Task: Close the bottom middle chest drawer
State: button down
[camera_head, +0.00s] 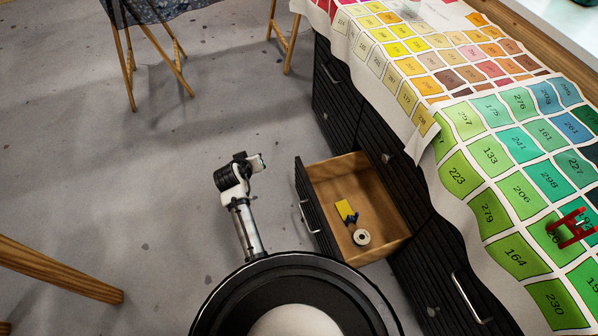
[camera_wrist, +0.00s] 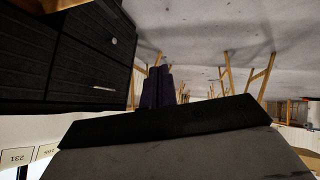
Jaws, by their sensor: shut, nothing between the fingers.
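The open chest drawer (camera_head: 385,195) is pulled well out of the black chest, low in its middle part. It has a wooden inside, a dark ribbed front (camera_head: 316,213) and a metal handle (camera_head: 307,214). A yellow piece (camera_head: 345,210), a small blue thing and a white roll (camera_head: 361,237) lie inside. My gripper (camera_head: 261,163) is left of the drawer front, apart from it, with floor between them. Its fingers (camera_wrist: 156,86) look shut and empty in the wrist view. The handle is not hidden in the head view.
The black chest (camera_head: 337,95) runs along the right under a worktop with a colour-chart cloth (camera_head: 480,150). A red item (camera_head: 572,228) lies on the cloth. Wooden legs stand at the top and lower left (camera_head: 60,270). The floor (camera_head: 120,190) left of the drawer is clear.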

jog(key=s+d+f+g+h, duration=0.3)
jog(key=s+d+f, duration=0.2)
jog(key=d+f, duration=0.3)
jog(key=b, duration=0.1)
send_near(305, 184)
notch_tip(305, 184, down, 4)
jog(key=w+a, duration=0.1)
jog(key=a, duration=0.1)
jog(key=shift+w+d+f+m, duration=0.1)
jog(key=shift+w+d, duration=0.2)
jog(key=shift+d, duration=0.3)
jog(key=shift+w+d+f+m, duration=0.1)
jog(key=shift+w+d, duration=0.15)
jog(key=shift+d, duration=0.35)
jog(key=shift+w+d+m, duration=0.1)
jog(key=shift+w+d, duration=0.2)
jog(key=shift+d, duration=0.3)
jog(key=w+d+b, duration=0.3)
jog(key=d, duration=0.7)
jog(key=w+d+b, duration=0.4)
jog(key=d, duration=0.7)
jog(key=shift+d, duration=0.1)
